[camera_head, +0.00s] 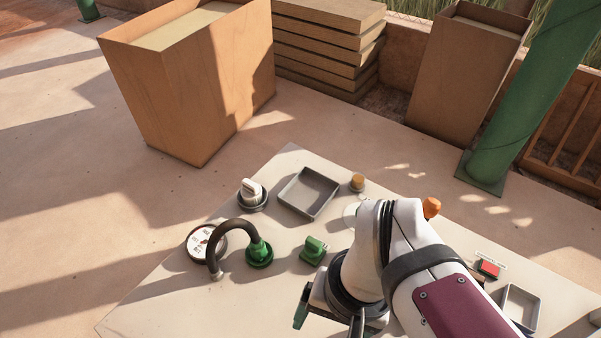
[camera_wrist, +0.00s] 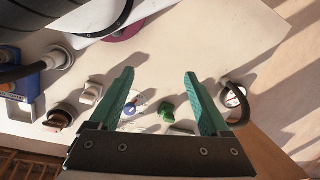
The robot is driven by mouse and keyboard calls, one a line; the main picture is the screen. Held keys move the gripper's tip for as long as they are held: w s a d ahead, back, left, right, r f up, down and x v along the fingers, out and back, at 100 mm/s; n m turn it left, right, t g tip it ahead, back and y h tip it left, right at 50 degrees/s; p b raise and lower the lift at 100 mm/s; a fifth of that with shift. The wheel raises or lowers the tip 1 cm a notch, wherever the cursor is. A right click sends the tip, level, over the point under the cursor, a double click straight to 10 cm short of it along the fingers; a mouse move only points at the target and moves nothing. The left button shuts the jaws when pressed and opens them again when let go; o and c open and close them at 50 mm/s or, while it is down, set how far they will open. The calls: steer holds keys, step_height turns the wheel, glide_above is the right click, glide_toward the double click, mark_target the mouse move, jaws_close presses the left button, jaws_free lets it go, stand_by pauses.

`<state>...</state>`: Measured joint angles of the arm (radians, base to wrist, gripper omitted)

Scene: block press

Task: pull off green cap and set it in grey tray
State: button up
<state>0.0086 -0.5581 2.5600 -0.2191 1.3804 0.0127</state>
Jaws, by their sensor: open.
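A small blocky green piece (camera_head: 314,249) stands near the middle of the light table; it also shows in the wrist view (camera_wrist: 167,110). A round green fitting (camera_head: 260,254) with a dark bent hose is to its left. I cannot tell for sure which is the cap. The square grey tray (camera_head: 308,192) lies behind them and looks empty. My gripper (camera_wrist: 158,73) is open, with nothing between its green fingers in the wrist view.
A white knob (camera_head: 251,191) and a round dial (camera_head: 205,243) are on the left. A small orange-brown cylinder (camera_head: 357,182) stands beside the tray. A red button (camera_head: 488,269) and a small pale tray (camera_head: 521,306) are on the right. A wooden crate (camera_head: 190,90) stands beyond the table.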

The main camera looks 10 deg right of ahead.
steer(key=shift+w, duration=0.1)
steer(key=m+h, duration=0.2)
steer(key=m, duration=0.1)
glide_above(314, 241)
step_height(314, 241, down, 9)
steer(key=shift+f, duration=0.2)
steer(key=shift+f, duration=4.5)
jaws_close()
